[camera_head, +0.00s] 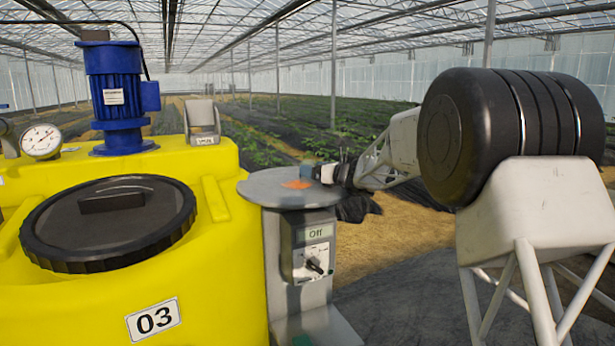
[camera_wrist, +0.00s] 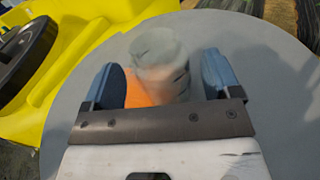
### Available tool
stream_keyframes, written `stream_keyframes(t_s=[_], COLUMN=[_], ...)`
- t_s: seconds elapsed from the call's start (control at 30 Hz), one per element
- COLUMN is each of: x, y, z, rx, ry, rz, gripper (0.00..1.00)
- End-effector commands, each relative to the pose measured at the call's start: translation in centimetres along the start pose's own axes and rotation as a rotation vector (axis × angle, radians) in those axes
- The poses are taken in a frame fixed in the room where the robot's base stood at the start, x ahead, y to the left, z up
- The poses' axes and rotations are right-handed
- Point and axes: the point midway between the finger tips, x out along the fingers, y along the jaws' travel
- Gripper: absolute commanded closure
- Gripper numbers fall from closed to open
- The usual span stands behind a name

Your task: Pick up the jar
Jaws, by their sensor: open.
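In the wrist view a grey, blurred, round-topped thing, which looks like the jar (camera_wrist: 160,55), stands on a round grey table top (camera_wrist: 275,105). My gripper (camera_wrist: 162,75) is open, with one blue finger to the left of the jar and one to the right. A gap shows at the left finger; I cannot tell whether the right finger touches. In the head view my gripper (camera_head: 322,173) is low over the right part of the round top (camera_head: 262,192). The jar cannot be made out clearly there.
An orange patch (camera_head: 297,184) lies on the round top; it also shows beside the jar in the wrist view (camera_wrist: 137,97). A yellow tank (camera_head: 215,285) with a black lid (camera_head: 110,220) and blue motor (camera_head: 115,90) stands close at left. A switch box (camera_head: 313,262) is below the top.

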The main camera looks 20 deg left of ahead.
Motion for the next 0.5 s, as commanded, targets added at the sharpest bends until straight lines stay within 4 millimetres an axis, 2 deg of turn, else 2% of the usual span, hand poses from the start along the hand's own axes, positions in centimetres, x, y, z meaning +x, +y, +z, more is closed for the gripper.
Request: stream_keyframes(t_s=[0.17, 0.5], x=[1.27, 1.43], y=[-0.01, -0.02], z=[0.03, 0.03], rx=[0.0, 0.0], ry=[-0.001, 0.0], rz=[0.0, -0.001], gripper=[0.17, 0.17])
